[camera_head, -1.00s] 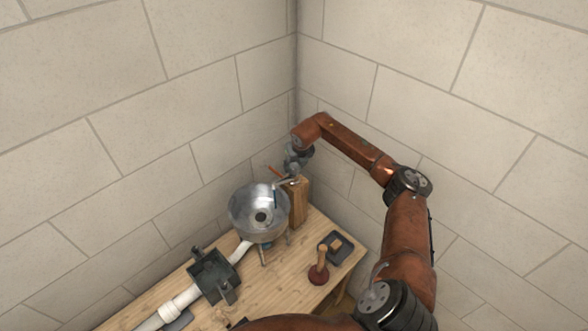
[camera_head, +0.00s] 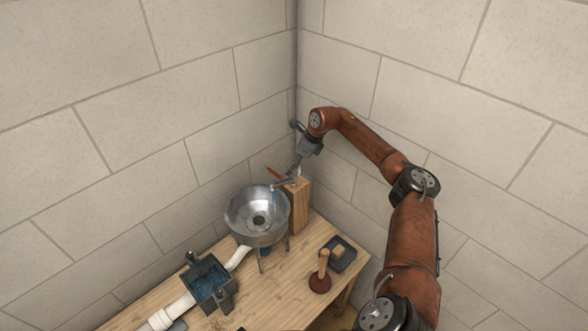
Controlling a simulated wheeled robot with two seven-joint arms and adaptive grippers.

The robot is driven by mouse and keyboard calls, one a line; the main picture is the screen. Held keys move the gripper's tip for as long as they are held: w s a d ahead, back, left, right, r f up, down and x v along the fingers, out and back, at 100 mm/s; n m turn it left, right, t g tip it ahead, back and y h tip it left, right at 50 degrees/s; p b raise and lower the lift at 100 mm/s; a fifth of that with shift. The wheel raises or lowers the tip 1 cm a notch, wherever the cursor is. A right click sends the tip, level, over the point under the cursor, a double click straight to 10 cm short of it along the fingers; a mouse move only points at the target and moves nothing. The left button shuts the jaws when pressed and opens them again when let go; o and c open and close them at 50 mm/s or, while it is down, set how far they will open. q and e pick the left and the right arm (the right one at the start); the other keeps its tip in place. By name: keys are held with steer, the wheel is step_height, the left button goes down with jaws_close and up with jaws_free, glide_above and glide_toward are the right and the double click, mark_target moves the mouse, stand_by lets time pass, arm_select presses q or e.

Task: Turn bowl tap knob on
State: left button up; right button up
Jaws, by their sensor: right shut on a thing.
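The metal bowl (camera_head: 257,214) stands on thin legs near the back corner of the wooden bench. The tap (camera_head: 284,183) sits on top of a wooden block (camera_head: 300,207) just right of the bowl, its spout pointing over the bowl. A thin red-orange handle (camera_head: 273,173) shows beside the tap. My right gripper (camera_head: 294,171) reaches down from above at the tap, shut on a part of it; the fingertips are small and partly hide the knob. Light blue water seems to show below the spout. My left gripper is out of view.
A plunger (camera_head: 321,274) stands on the bench beside a dark tray with a sponge (camera_head: 342,253). A dark open box (camera_head: 210,282) joins the white pipe (camera_head: 178,308) at left. Block walls close in the corner behind the bench.

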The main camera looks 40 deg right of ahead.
steer(key=shift+d+n, duration=0.1)
steer(key=shift+n, duration=0.5)
steer(key=o, duration=1.2)
steer(key=shift+y, duration=0.3)
steer(key=shift+c, duration=0.2)
steer(key=v, duration=1.2)
steer(key=shift+r, duration=0.1)
